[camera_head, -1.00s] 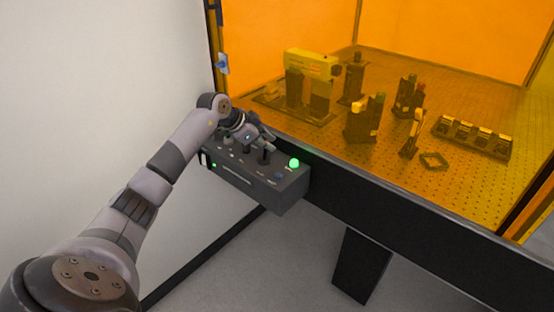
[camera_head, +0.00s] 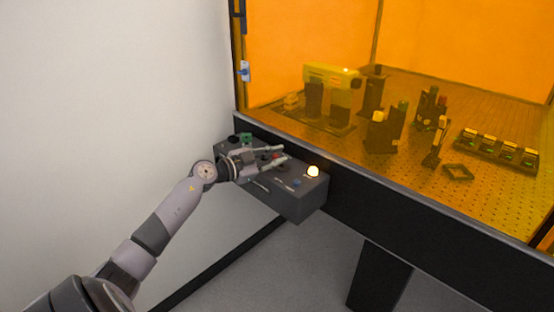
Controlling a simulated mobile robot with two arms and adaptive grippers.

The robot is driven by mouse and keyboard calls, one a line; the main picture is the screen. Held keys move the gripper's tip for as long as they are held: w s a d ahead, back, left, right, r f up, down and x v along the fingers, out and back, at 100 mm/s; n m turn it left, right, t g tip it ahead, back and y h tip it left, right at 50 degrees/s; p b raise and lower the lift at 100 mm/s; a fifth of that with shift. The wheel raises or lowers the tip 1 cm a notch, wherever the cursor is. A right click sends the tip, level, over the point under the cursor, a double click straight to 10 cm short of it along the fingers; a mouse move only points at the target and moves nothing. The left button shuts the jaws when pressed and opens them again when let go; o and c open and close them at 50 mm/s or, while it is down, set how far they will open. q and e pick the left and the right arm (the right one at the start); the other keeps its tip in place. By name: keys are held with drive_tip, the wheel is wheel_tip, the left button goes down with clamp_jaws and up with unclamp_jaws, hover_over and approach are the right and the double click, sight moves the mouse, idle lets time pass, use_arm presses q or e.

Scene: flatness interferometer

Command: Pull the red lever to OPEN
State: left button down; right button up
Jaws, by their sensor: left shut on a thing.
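The dark grey control box (camera_head: 300,207) is fixed to the front of the optical bench, at the middle of the view. My left gripper (camera_head: 281,154) reaches over its top from the left and is shut on the red lever (camera_head: 276,155). Only a small red part of the lever shows between the fingers, so its exact position and the OPEN marking cannot be read. A round lamp (camera_head: 313,172) at the box's right end glows warm white to amber. My right gripper is out of view.
Behind the box, orange panels (camera_head: 310,40) enclose a perforated bench (camera_head: 400,180) with several optical mounts and a yellow-topped instrument (camera_head: 333,75). A green part (camera_head: 246,139) stands on the box's left end. A white wall (camera_head: 100,100) is at left.

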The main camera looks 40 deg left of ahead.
use_arm(q)
drive_tip(key=shift+d+f, duration=0.15)
drive_tip(key=shift+f, duration=0.1)
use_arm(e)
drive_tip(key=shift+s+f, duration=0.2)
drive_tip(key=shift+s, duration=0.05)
use_arm(q)
drive_tip(key=c, duration=1.9)
unclamp_jaws()
drive_tip(key=shift+o, duration=0.9)
drive_tip(key=shift+s+r, duration=0.1)
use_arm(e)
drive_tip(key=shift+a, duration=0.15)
use_arm(q)
drive_tip(key=v, duration=1.2)
drive_tip(key=shift+f, duration=0.25)
